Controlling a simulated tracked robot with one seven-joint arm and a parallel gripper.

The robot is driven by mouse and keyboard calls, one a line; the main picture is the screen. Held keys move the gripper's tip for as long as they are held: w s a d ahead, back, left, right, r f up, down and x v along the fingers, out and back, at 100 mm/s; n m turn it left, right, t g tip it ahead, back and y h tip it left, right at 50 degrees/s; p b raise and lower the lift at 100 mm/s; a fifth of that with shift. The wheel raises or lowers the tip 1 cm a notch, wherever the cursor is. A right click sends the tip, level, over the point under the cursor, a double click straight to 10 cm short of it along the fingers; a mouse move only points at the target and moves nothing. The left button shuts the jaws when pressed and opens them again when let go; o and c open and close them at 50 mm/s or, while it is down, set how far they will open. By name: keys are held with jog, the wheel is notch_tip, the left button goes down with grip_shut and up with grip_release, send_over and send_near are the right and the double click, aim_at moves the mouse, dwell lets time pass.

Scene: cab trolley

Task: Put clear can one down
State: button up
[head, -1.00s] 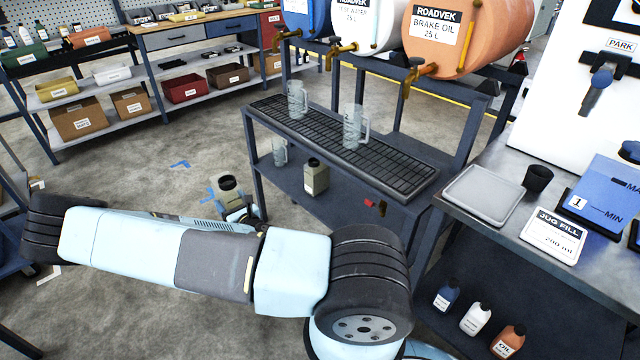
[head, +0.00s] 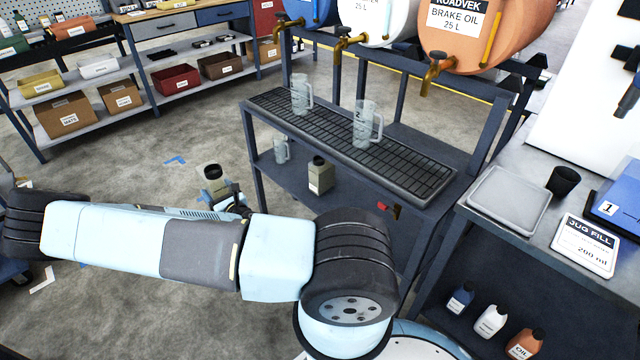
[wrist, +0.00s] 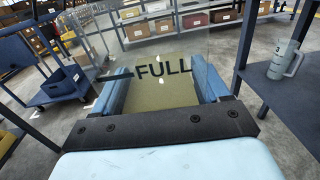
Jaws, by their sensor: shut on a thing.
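My gripper (head: 236,200) is shut on a can (head: 213,181), off the left end of the drip stand and clear of it. In the head view the can looks olive-beige with a dark round top. In the wrist view the can (wrist: 162,85) is see-through, with a black line and the word FULL, and an olive tone below. My gripper's blue fingers (wrist: 163,92) stand on either side of it. A similar can (head: 320,176) stands upright on the stand's lower shelf (head: 290,187). My arm hides part of the floor below.
Two clear jugs (head: 300,94) (head: 366,126) stand on the drip grate (head: 412,178) under the taps. A third jug (head: 281,151) is on the lower shelf, left of the can there. A steel bench (head: 480,210) is at right. Open floor (head: 130,165) lies left of the stand.

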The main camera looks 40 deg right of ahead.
jog(key=shift+d, duration=0.3)
jog(key=shift+d, duration=0.2)
jog(key=s+d+f+m+g+h, duration=0.2)
jog(key=d+f+m+h, duration=0.3)
jog(key=d, duration=0.5)
jog(key=s+d+f+m+g+h, duration=0.2)
jog(key=d+m+h, duration=0.1)
jog(key=d+h, duration=0.5)
jog(key=s+d+f+m+g+h, duration=0.5)
jog(key=s+d+f+m+g, duration=0.45)
jog(key=s+d+g, duration=0.3)
jog(key=shift+w+d+f, duration=0.15)
jog(key=shift+d+f, duration=0.55)
jog(key=shift+d, duration=2.4)
jog(key=shift+w+d+f, duration=0.2)
jog(key=shift+d+f, duration=0.45)
jog(key=shift+d, duration=2.4)
jog(key=shift+w+d+f, duration=0.15)
jog(key=shift+d+f, duration=0.55)
jog(key=shift+d, duration=2.4)
